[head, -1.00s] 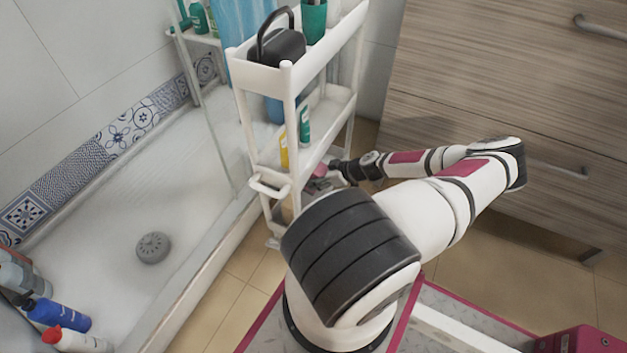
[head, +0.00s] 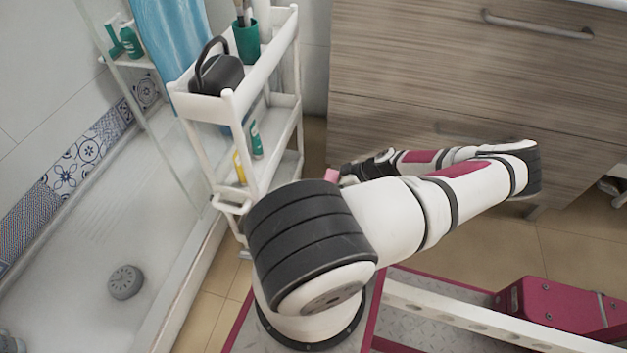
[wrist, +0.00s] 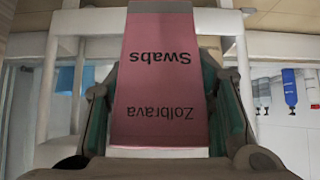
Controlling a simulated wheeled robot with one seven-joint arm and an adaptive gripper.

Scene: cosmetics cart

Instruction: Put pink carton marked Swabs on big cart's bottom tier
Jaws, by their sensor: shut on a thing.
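The pink carton (wrist: 165,85) fills the middle of the wrist view, its "Swabs" and "Zolbrava" lettering upside down. My gripper (wrist: 165,115) is shut on it, with a finger at each side. In the head view a small bit of the pink carton (head: 332,175) shows at the tip of my gripper (head: 343,174), to the right of the big white cart (head: 228,108). The cart stands upright with several tiers. Its bottom tier (head: 285,168) is partly hidden behind my arm. The carton is apart from the cart in the head view.
The cart's top tier holds a black caddy (head: 218,72) and a green cup (head: 247,42). Its middle tier holds a yellow bottle (head: 239,168) and a green tube (head: 256,140). Wooden drawers (head: 430,85) stand behind my arm. The shower tray (head: 100,240) lies left.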

